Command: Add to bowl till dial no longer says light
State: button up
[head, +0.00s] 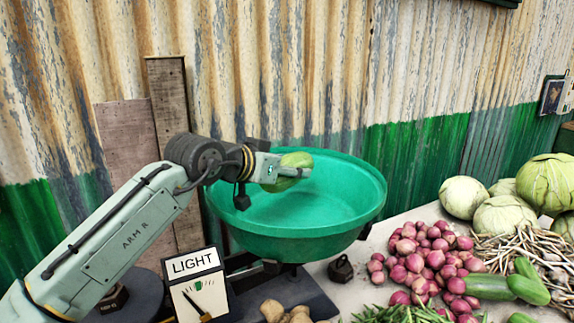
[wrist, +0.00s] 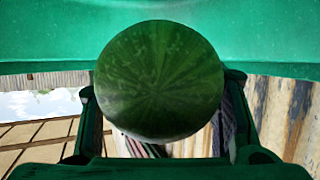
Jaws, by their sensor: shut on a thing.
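The teal bowl (head: 345,187) sits on the scale, and the visible part of its inside is empty; my gripper hides some of it. The wrist view also shows the bowl's green wall (wrist: 250,35). The dial (head: 193,288) carries a sign reading LIGHT (head: 194,264), with its needle left of the green mark. My gripper (head: 288,172) is shut on a rounded, striped green vegetable (head: 296,159), held above the left part of the bowl. In the wrist view the vegetable (wrist: 160,75) fills the space between the fingers.
Red onions (head: 425,255), green cucumbers (head: 488,287), cabbages (head: 503,217) and pale pods (head: 525,248) lie on the table to the right. A dark weight (head: 341,269) stands by the bowl. Brown lumpy produce (head: 285,313) lies in front. A corrugated wall (head: 330,80) stands close behind.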

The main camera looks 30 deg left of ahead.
aim_at(286, 157)
jog(key=shift+f+b, duration=1.6)
jog(key=shift+f, duration=1.05)
jog(key=o, duration=1.5)
jog(key=shift+c, duration=0.2)
jog(key=shift+f, duration=0.1)
notch_tip(286, 157, up, 10)
jog(key=p, duration=0.7)
jog(key=shift+p, duration=0.3)
